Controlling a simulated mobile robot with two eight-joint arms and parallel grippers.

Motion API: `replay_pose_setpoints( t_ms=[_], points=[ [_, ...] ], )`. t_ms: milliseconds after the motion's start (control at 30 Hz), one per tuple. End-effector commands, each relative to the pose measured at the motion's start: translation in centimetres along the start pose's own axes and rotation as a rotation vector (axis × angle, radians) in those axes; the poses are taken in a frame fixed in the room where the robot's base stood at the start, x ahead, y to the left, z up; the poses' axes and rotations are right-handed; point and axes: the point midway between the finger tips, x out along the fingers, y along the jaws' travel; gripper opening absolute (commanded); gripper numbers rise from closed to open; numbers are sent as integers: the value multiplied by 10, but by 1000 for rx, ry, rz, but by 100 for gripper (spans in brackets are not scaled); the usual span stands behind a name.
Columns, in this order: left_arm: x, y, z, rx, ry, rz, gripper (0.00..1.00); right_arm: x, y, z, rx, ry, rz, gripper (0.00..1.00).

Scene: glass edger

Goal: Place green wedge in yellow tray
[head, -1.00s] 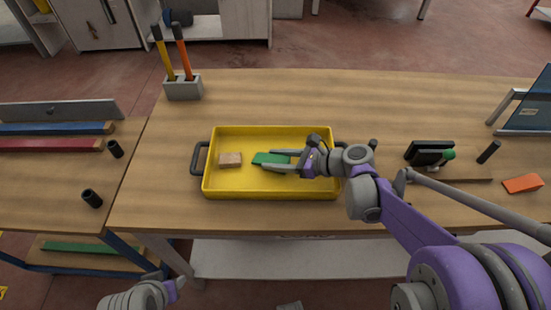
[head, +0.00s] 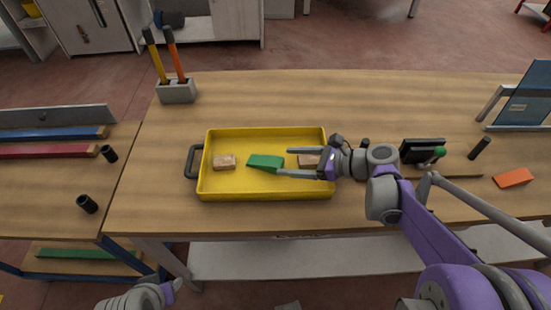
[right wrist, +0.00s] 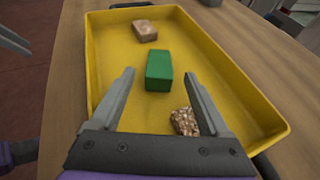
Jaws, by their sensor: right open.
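The green wedge (head: 266,162) lies on the floor of the yellow tray (head: 230,190), near its middle. It also shows in the right wrist view (right wrist: 159,71), ahead of my fingertips and apart from them. My right gripper (head: 283,161) is open and empty over the right half of the tray, its fingers pointing at the wedge. In the right wrist view its two fingers (right wrist: 160,82) stand wide apart. My left arm shows only in part at the lower left of the head view; its fingertips are not clearly seen.
A tan block (head: 224,161) lies left of the wedge in the tray, and a speckled brown block (head: 308,161) lies near my right gripper. A grey holder (head: 177,91) with two handled tools stands behind. An orange wedge (head: 514,177) lies at the right.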

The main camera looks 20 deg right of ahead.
Motion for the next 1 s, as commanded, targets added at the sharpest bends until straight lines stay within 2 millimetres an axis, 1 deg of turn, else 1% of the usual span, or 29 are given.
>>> replay_pose_setpoints(
  t_ms=[33, 133, 200, 333, 467, 1000],
  points=[
    [-2, 0, -1, 0, 1, 0, 49, -12, -1, 0, 1, 0, -5, 80],
    [-3, 0, -2, 0, 1, 0, 49, -30, -1, 0, 0, 0, -4, 80],
    [-4, 0, -2, 0, 1, 0, 49, -40, -1, 0, 1, 0, -3, 80],
    [-5, 0, -2, 0, 2, 0, 49, -50, 0, 0, 0, 0, -1, 80],
    [-5, 0, -2, 0, 2, 0, 49, -53, 0, 0, -1, 0, 1, 80],
    [-5, 0, -2, 0, 2, 0, 49, -52, 0, 0, -1, 0, 1, 80]
  ],
)
